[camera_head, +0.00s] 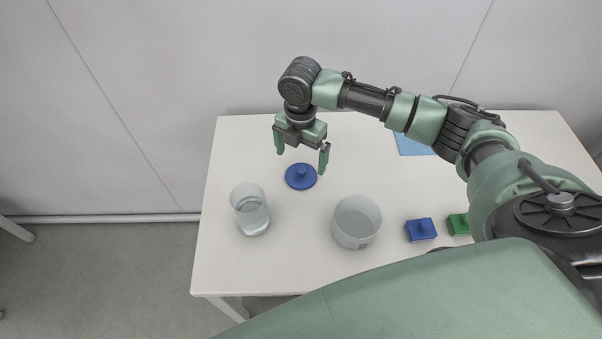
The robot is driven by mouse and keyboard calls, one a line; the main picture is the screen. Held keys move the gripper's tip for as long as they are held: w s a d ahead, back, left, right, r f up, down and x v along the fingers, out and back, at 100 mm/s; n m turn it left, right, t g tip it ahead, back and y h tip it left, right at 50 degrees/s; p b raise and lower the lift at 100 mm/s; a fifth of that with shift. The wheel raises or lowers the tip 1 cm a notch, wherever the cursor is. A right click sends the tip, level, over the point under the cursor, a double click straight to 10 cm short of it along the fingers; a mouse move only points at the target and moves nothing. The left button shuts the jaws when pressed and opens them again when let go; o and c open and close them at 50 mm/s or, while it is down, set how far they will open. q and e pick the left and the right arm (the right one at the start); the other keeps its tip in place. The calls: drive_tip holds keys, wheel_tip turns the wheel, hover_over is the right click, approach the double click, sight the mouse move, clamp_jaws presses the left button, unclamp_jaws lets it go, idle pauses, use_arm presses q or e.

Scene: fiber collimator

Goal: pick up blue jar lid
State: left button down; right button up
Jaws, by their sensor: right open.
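The blue jar lid (301,177) is a round disc with a small raised knob. It lies flat on the white table, left of the table's middle. My right gripper (301,160) points down just above and slightly behind the lid in the picture. Its two fingers are spread apart with nothing between them, and they look clear of the lid. My left gripper is not in view.
A clear glass jar (250,209) stands left of the lid. A translucent open container (356,222) stands to its front right. A blue block (421,230) and a green block (459,224) sit farther right. A light blue sheet (412,145) lies behind my arm. The white table's (225,150) left edge is close.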

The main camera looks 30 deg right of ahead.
sight(301, 169)
drive_tip(key=shift+s+a+f, duration=0.15)
drive_tip(key=shift+s+f, duration=0.1)
drive_tip(key=shift+f, duration=0.15)
wheel_tip(301, 169, down, 5)
drive_tip(key=shift+r+p, duration=0.2)
drive_tip(key=shift+p, duration=0.45)
drive_tip(key=shift+s, duration=0.1)
drive_tip(key=c, duration=1.4)
drive_tip(key=shift+o, duration=0.2)
drive_tip(key=shift+r, duration=0.1)
